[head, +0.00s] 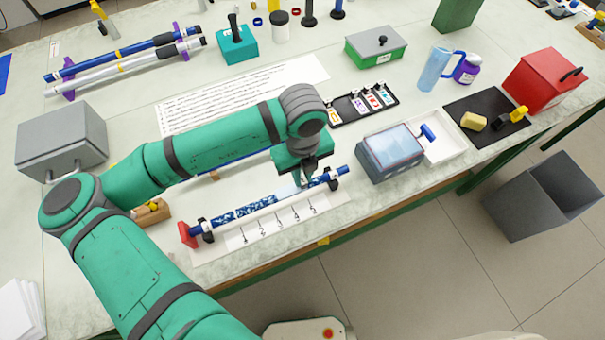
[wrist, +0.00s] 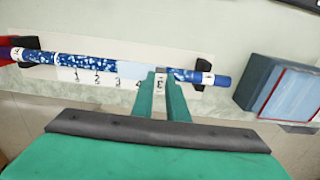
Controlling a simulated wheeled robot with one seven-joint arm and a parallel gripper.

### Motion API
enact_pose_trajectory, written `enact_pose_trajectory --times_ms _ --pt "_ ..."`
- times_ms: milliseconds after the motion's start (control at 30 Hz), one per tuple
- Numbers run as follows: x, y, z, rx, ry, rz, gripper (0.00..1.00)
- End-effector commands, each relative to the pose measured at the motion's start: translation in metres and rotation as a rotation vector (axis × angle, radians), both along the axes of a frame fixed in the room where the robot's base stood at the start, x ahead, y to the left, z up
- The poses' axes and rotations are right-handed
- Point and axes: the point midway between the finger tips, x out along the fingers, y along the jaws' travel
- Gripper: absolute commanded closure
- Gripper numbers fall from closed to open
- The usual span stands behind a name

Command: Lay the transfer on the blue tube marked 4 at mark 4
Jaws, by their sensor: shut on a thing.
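The blue tube (head: 240,215) lies across two black supports near the front of the bench, its left end at a red stop (head: 187,234). Speckled blue-white patterns cover much of it. In the wrist view the tube (wrist: 215,78) carries a white label near its right end, too small to read surely.
A black rack of coloured cards (head: 347,114) stands behind. A grey-blue box (head: 390,155) is close on the right, then a white tray (head: 450,148). Blue and white tubes (head: 125,52) rest at the back left. The bench's front edge is near.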

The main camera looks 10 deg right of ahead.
Motion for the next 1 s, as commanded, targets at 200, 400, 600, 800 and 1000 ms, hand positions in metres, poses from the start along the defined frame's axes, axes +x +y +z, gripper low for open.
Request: enact_pose_trajectory --times_ms 200,400,600,800,1000 --pt "0.0 0.0 -0.001 0.001 0.001 0.0 1.0" --pt "0.0 0.0 0.005 0.001 0.0 0.0 1.0" --pt "0.0 0.0 0.018 0.002 0.001 0.001 1.0" --pt "0.0 0.0 0.03 0.001 0.0 0.0 1.0" --pt "0.0 0.0 0.041 0.001 0.0 0.0 1.0"
